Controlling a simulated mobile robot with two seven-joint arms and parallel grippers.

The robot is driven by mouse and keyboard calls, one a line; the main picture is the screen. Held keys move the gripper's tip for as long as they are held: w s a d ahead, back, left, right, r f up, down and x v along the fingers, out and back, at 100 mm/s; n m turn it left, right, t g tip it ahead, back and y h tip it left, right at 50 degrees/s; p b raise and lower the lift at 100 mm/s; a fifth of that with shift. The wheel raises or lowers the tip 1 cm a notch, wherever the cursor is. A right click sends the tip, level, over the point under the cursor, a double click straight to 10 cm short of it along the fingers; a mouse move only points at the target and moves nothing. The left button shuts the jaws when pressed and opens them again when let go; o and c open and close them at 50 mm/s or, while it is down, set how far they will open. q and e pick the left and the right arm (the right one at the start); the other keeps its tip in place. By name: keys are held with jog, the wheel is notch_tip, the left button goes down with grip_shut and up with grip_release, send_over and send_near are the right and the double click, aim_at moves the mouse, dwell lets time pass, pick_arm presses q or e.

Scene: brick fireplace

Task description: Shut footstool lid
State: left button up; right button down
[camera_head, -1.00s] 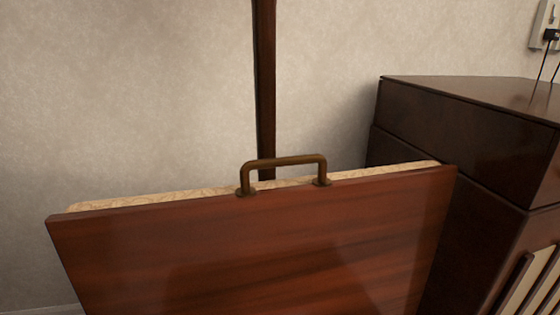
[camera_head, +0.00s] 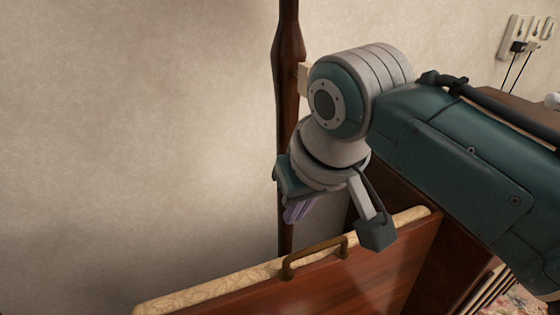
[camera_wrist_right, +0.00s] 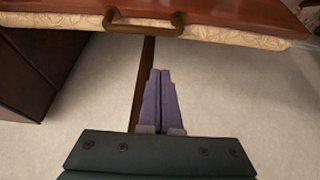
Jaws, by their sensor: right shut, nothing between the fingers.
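The footstool lid (camera_head: 370,277) stands raised, its brown wooden underside facing me and its cream patterned cushion edge (camera_head: 215,290) on the wall side. A bronze handle (camera_head: 315,256) sits at its top edge. My right gripper (camera_head: 296,209) is shut and empty, above and behind the lid on the wall side. In the right wrist view the purple fingers (camera_wrist_right: 159,98) are together, apart from the lid (camera_wrist_right: 225,15) and its handle (camera_wrist_right: 145,22) at the top. The footstool's body is out of sight. My left gripper is not in view.
A dark wooden post (camera_head: 288,120) stands against the pale wall (camera_head: 140,130), close to my right gripper. A dark cabinet (camera_head: 440,255) stands right of the lid, partly hidden by my right arm. Sockets with plugs (camera_head: 525,40) are on the wall at upper right.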

aim_at(297, 265)
jog(key=x, duration=0.2)
jog(key=b+x, duration=0.1)
jog(key=x, duration=0.1)
jog(key=s+b+x, duration=0.1)
jog(key=shift+w+f, duration=0.25)
jog(key=shift+f, duration=0.3)
jog(key=shift+s+d+r+p, duration=0.1)
jog(key=shift+s+d+p, duration=0.1)
jog(key=shift+s, duration=0.3)
jog(key=shift+s+d+r+p, duration=0.1)
jog(key=shift+s+d+p, duration=0.05)
jog(key=shift+s, duration=0.3)
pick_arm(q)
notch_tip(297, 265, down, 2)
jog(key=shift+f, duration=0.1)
pick_arm(e)
jog(key=shift+s+d, duration=0.1)
jog(key=shift+s, duration=0.2)
